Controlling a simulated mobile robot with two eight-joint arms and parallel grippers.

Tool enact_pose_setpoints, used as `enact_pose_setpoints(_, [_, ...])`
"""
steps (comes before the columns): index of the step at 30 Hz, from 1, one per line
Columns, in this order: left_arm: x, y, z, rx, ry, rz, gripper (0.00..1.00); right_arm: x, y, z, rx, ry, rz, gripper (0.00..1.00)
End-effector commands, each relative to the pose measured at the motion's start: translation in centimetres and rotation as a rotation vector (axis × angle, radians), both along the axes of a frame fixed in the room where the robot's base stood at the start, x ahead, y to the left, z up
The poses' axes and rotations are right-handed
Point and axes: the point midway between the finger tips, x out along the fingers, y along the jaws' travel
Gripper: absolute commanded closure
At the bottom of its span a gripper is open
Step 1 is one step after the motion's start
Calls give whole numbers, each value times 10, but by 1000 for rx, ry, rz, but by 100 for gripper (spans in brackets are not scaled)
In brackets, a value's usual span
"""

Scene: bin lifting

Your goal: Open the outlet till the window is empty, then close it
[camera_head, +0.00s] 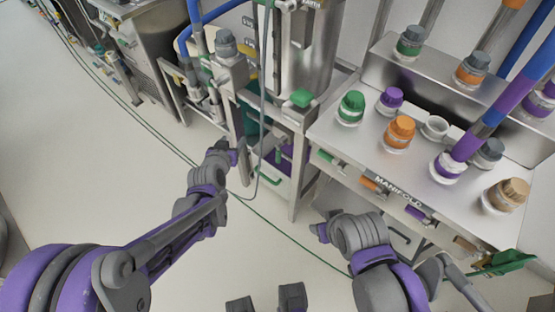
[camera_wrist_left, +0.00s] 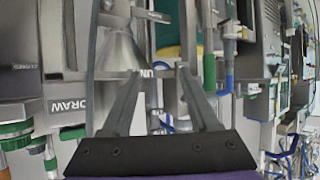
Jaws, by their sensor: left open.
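A tall steel vessel (camera_head: 308,65) stands on a frame at the upper middle of the head view. A green handle-like part (camera_head: 300,98) sits at its foot. In the left wrist view a grey cone-shaped outlet (camera_wrist_left: 121,50) shows left of the fingers. I cannot make out the window clearly. My left gripper (camera_head: 234,152) is at the front of the vessel's frame; in the left wrist view (camera_wrist_left: 160,74) its two fingers are apart with nothing held between them. My right gripper (camera_head: 320,231) is low in front of the bench, and its fingers are too unclear to judge.
A steel manifold bench (camera_head: 335,135) with several coloured caps stands at right. A green hose (camera_head: 265,215) crosses the floor. Steel equipment (camera_head: 165,50) stands at the upper left. The pale floor (camera_head: 90,150) at left is mostly clear.

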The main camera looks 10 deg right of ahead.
Motion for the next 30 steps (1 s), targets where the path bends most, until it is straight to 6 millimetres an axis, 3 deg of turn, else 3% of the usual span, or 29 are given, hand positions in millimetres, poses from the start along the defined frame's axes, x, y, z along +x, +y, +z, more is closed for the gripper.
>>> enact_pose_setpoints(1, [16,-16,-28,-12,-38,-12,39,-1,0,-13,0,4,0,43])
enact_pose_setpoints(8, [55,-78,-131,-62,-230,-34,39,-1,0,-48,0,16,0,43])
enact_pose_setpoints(12, [57,-107,-200,-90,-336,-26,39,0,0,-70,0,23,0,43])
enact_pose_setpoints(18, [41,-130,-274,-118,-440,-3,39,1,0,-91,0,31,0,43])
enact_pose_setpoints(21, [33,-133,-293,-125,-468,7,39,2,0,-96,0,32,0,43])
enact_pose_setpoints(25, [32,-136,-303,-128,-483,13,39,2,0,-98,0,33,0,43])
enact_pose_setpoints(30, [51,-142,-303,-128,-486,14,39,2,0,-99,0,33,0,43])
